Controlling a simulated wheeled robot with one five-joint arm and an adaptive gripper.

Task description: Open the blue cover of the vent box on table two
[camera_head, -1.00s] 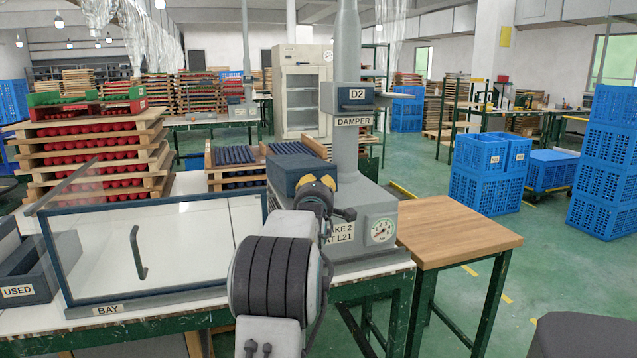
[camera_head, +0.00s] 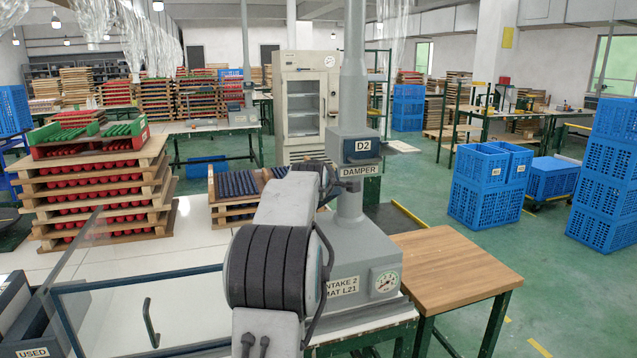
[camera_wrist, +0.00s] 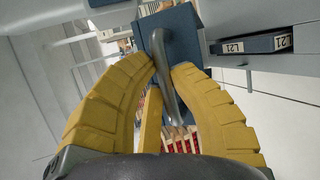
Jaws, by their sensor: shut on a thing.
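The grey vent box (camera_head: 345,255), marked INTAKE 2, stands on the table with its gauge at the right. Its duct carries the D2 damper. My gripper (camera_wrist: 168,70) shows in the wrist view, its yellow fingers closed around a grey bar handle (camera_wrist: 170,85) on a dark blue block, which I take for the blue cover (camera_wrist: 183,32). The exact finger contact is partly hidden. In the head view my arm hides the fingers and the cover, so I cannot tell how far the cover stands open.
A wooden-topped table (camera_head: 447,262) stands close at the right. A framed clear panel with a handle (camera_head: 150,322) is at the front left. Trays of red pieces (camera_head: 95,190) are stacked behind. Blue crates (camera_head: 480,195) stand on the floor at the right.

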